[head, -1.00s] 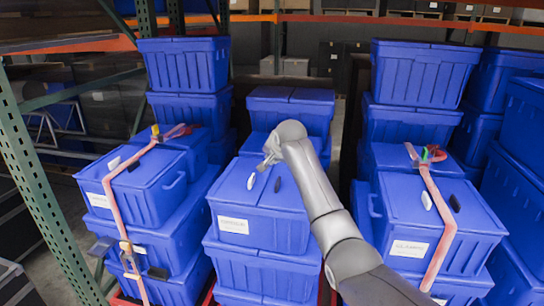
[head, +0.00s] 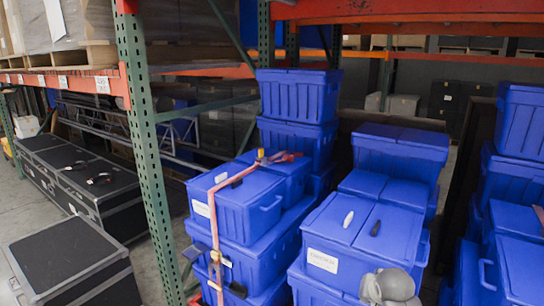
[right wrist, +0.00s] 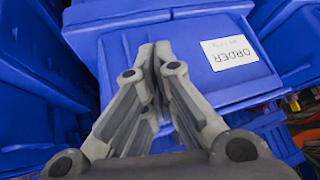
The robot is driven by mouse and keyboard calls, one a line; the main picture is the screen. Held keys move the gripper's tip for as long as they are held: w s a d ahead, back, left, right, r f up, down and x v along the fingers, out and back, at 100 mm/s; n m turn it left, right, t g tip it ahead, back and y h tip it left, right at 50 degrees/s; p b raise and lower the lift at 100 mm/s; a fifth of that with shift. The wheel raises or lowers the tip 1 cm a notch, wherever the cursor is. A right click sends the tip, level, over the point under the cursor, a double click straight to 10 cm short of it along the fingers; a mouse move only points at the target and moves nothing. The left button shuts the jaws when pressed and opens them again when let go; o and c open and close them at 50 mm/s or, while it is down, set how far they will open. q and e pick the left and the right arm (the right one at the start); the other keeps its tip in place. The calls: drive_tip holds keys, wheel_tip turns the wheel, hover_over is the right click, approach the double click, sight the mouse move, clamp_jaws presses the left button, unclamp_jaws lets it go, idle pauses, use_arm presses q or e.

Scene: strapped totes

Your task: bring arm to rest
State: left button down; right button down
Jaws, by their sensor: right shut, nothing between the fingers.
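My right gripper (right wrist: 154,50) is shut and empty in the right wrist view. Its fingertips point at a blue tote (right wrist: 190,60) with a white label (right wrist: 229,52) that reads upside down. I cannot tell whether they touch it. In the head view, a grey part of my right arm shows at the bottom edge, in front of the middle stack's labelled tote (head: 330,262). A white and a black object lie on that tote's lid. My left gripper is in neither view.
A pink strap (head: 214,232) runs over the left stack's tote (head: 236,212). More blue totes (head: 522,270) stand at right. A green rack post (head: 150,170) and black cases (head: 75,265) are at left. Grey floor shows between the cases and post.

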drive_tip(key=s+a+f+n+g, duration=0.15)
drive_tip(key=s+f, duration=0.25)
drive_tip(key=s, duration=0.5)
drive_tip(key=s+a+f+n+g, duration=0.1)
drive_tip(key=s+a+f+n, duration=0.1)
drive_tip(key=s+f, duration=0.45)
drive_tip(key=s+a+r+n+g+y, duration=0.1)
drive_tip(key=s, duration=1)
drive_tip(key=s+a+r+n+g, duration=0.1)
drive_tip(key=s+n, duration=0.1)
drive_tip(key=s, duration=1)
wheel_tip(320, 180, down, 29)
drive_tip(key=s+g+b, duration=0.1)
drive_tip(key=s, duration=0.1)
drive_tip(key=s+d+f+g+b, duration=0.1)
drive_tip(key=s+d+f, duration=0.2)
drive_tip(key=s+f, duration=1.2)
drive_tip(key=shift+s+f, duration=0.25)
drive_tip(key=shift+s, duration=0.35)
